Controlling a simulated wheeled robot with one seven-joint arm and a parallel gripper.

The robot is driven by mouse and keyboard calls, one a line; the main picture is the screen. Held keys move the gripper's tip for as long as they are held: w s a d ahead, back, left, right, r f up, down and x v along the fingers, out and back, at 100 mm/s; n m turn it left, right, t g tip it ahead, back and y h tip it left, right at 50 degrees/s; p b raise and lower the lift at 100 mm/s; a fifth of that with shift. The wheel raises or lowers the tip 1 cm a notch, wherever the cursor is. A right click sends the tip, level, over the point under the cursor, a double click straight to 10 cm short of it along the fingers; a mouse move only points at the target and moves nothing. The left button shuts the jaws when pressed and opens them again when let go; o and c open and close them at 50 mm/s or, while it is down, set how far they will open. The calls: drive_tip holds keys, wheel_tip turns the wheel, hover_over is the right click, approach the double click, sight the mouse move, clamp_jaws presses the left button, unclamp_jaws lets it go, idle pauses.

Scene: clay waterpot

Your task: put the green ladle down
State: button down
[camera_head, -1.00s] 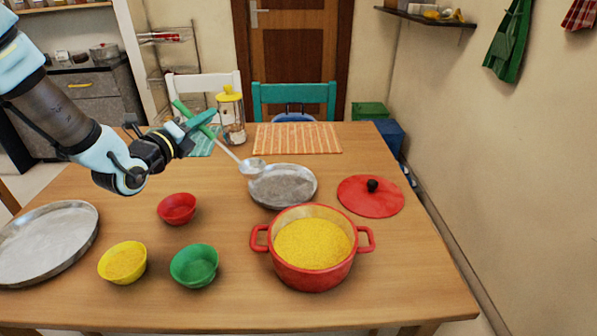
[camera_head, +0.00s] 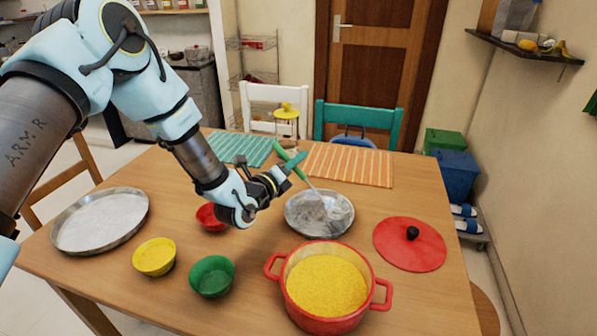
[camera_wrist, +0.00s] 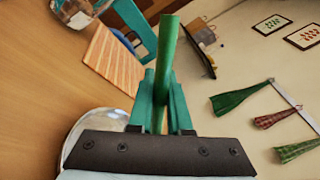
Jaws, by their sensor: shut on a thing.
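The green ladle has a green handle (camera_head: 281,150) and a silver bowl (camera_head: 337,207). My gripper (camera_head: 294,166) is shut on the handle, which slants down to the right. The ladle's bowl is in or just over the round grey metal plate (camera_head: 292,221); I cannot tell if it touches. In the wrist view the handle (camera_wrist: 167,45) stands up between my teal fingers (camera_wrist: 161,112), and the ladle's bowl is hidden.
A red pot (camera_head: 325,318) of yellow grains stands in front of the plate, and a red lid (camera_head: 411,255) lies right. Red (camera_head: 211,217), yellow (camera_head: 154,257) and green (camera_head: 212,277) bowls are at left. An orange striped mat (camera_head: 350,165) lies behind.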

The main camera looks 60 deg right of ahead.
drive_tip(key=shift+f+p, duration=0.45)
drive_tip(key=shift+f, duration=1.55)
drive_tip(key=c, duration=0.8)
unclamp_jaws()
drive_tip(key=shift+c, duration=0.2)
